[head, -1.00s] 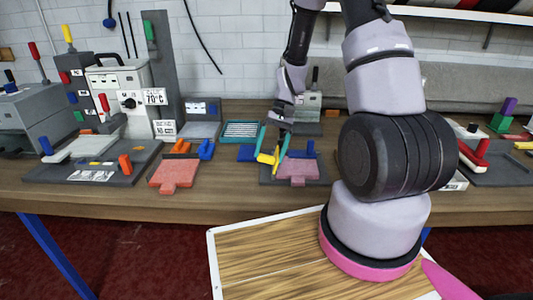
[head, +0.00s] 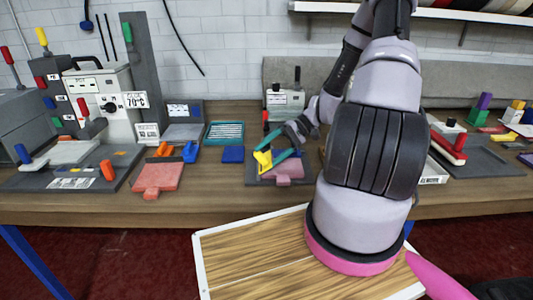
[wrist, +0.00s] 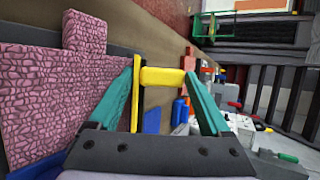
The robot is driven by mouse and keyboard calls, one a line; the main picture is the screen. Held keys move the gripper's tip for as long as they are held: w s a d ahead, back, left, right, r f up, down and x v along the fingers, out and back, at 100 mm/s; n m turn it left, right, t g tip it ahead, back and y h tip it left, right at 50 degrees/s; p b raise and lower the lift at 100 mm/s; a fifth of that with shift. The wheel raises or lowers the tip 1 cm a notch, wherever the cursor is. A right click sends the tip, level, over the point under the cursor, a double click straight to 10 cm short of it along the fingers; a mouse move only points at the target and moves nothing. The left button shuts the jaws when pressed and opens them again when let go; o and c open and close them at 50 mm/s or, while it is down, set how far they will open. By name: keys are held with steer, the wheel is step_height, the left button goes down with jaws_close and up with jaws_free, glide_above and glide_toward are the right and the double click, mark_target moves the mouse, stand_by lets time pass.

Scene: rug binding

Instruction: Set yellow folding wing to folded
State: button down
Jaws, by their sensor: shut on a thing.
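The yellow folding wing (head: 262,159) stands at the left edge of a grey board with a pink textured piece (head: 289,168) on the bench. In the wrist view the wing (wrist: 163,77) shows as a yellow bar spanning the gap between my teal fingertips, with a thin yellow strip beside the left finger. My gripper (head: 271,160) is shut on the wing and reaches in tilted from the right. In the wrist view my gripper (wrist: 162,80) has the pink piece (wrist: 55,95) to its left. The wing's hinge is hard to make out.
A blue block (head: 233,154) and a red-pink pad (head: 158,177) lie to the left on the bench. A grey machine with a label (head: 284,102) stands behind. A red-handled fixture (head: 448,148) is at the right. My arm hides the bench between.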

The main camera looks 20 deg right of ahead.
steer(key=shift+w+r+y, duration=0.1)
steer(key=shift+y, duration=0.2)
stand_by(0.4)
jaws_free()
steer(key=shift+d, duration=0.1)
steer(key=v, duration=1)
steer(key=shift+d, duration=0.3)
steer(key=shift+r, duration=0.1)
